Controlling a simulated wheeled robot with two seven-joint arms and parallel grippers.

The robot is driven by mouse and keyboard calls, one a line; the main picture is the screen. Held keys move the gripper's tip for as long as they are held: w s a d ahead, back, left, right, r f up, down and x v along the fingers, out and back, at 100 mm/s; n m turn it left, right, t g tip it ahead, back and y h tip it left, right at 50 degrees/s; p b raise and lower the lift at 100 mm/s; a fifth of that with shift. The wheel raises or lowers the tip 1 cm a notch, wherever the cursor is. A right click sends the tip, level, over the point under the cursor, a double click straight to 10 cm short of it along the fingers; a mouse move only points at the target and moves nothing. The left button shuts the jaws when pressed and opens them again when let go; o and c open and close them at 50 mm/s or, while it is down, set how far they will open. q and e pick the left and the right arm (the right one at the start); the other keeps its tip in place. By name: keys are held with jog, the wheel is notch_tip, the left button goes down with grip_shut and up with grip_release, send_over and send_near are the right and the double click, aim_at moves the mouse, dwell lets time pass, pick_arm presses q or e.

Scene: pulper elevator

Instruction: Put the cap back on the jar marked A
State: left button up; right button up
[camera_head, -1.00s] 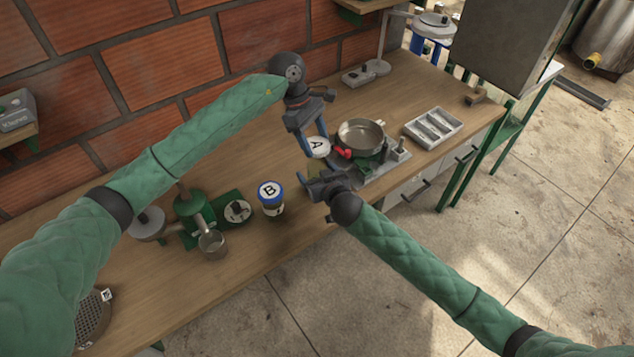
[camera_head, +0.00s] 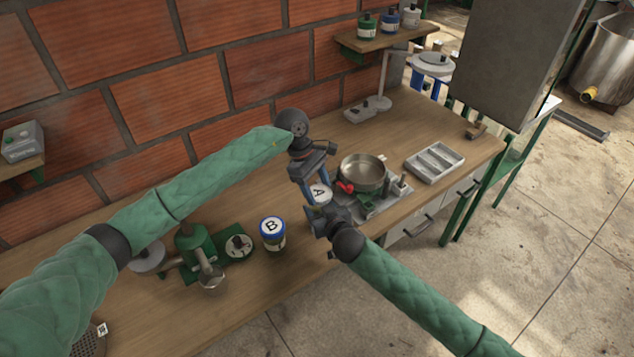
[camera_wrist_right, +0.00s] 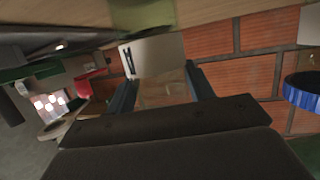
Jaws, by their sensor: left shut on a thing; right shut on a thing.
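The white cap marked A (camera_head: 320,194) is between the blue fingers of my left gripper (camera_head: 317,191), which is shut on it beside the metal pan. My right gripper (camera_head: 322,217) is just below and in front of the cap. In the right wrist view, a clear jar with a white label (camera_wrist_right: 153,55) sits between the fingers of my right gripper (camera_wrist_right: 160,90), which is shut on it. In the head view the jar is mostly hidden behind the right gripper. Whether cap and jar touch cannot be told.
A blue-capped jar marked B (camera_head: 272,236) stands to the left; its blue cap (camera_wrist_right: 302,90) shows in the right wrist view. A metal pan (camera_head: 363,171) on a stand is close right of the grippers. A grey tray (camera_head: 434,163) lies further right. A green machine (camera_head: 193,250) stands left.

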aim_at(322, 189)
pick_arm(q)
jog(key=shift+f, duration=0.2)
dwell(0.4)
jog(key=shift+f, duration=0.75)
jog(key=shift+f, duration=0.55)
jog(key=m, duration=0.2)
jog(key=m+g+y, duration=0.1)
jog(key=m, duration=0.2)
jog(key=shift+w+d+y, duration=0.15)
jog(key=shift+w+y, duration=0.05)
jog(key=shift+y, duration=0.1)
jog(key=m+y, duration=0.1)
jog(key=m, duration=0.1)
jog(key=m+g, duration=0.1)
jog(key=m, duration=0.1)
jog(key=shift+d+m+y, duration=0.15)
jog(key=shift+m+y, duration=0.25)
jog(key=m, duration=0.2)
jog(key=m+y, duration=0.1)
jog(key=m, duration=0.1)
jog(key=shift+d+m+y, duration=0.15)
jog(key=shift+m+y, duration=0.15)
jog(key=m+y, duration=0.1)
jog(key=m, duration=0.1)
jog(key=m+y, duration=0.1)
jog(key=m, duration=0.2)
jog(key=shift+t, duration=0.4)
